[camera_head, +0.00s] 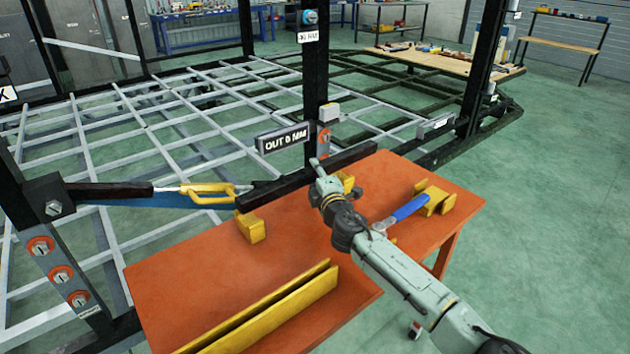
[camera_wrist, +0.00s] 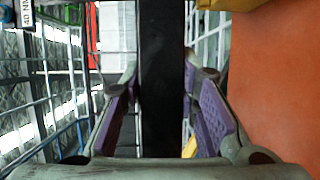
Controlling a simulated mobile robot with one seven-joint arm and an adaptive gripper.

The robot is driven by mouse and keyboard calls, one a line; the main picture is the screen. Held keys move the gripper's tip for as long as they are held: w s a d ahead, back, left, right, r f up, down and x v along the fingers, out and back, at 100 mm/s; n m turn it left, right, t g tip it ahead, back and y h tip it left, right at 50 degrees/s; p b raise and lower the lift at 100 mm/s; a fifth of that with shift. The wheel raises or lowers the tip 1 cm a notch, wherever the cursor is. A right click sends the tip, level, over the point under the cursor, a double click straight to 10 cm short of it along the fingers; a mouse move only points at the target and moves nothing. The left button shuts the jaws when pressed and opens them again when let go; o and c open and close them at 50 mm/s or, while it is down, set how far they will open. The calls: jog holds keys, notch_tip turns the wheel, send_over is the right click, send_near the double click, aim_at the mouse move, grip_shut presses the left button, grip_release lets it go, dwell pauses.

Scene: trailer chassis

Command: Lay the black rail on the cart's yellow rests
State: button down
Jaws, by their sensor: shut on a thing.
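The black rail (camera_head: 272,190) runs level along the far edge of the orange cart (camera_head: 300,235). My gripper (camera_head: 318,167) is shut on it near its middle. In the wrist view the rail (camera_wrist: 162,60) passes between both purple-padded fingers (camera_wrist: 165,100). One yellow rest (camera_head: 251,230) stands under the rail's left end, and another (camera_head: 347,183) shows just right of my gripper. I cannot tell whether the rail touches them. The cart top (camera_wrist: 275,90) lies to the right of the rail in the wrist view.
A long yellow channel (camera_head: 265,318) lies at the cart's near side. A blue-handled tool (camera_head: 408,208) leans by a yellow block (camera_head: 436,200). A dark post (camera_head: 316,90) with an "OUT 0 MM" sign (camera_head: 282,139) stands just behind.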

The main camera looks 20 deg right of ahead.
jog(key=shift+f, duration=1.4)
jog(key=c, duration=1.2)
grip_release()
jog(key=shift+f, duration=0.1)
jog(key=shift+c, duration=0.2)
jog(key=s+b, duration=0.1)
jog(key=s, duration=0.4)
jog(key=s+b, duration=0.1)
jog(key=s, duration=0.4)
jog(key=shift+s+a+b, duration=0.2)
jog(key=shift+s+b, duration=0.1)
jog(key=shift+b, duration=0.05)
jog(key=shift+s+a, duration=0.1)
jog(key=shift+s, duration=0.6)
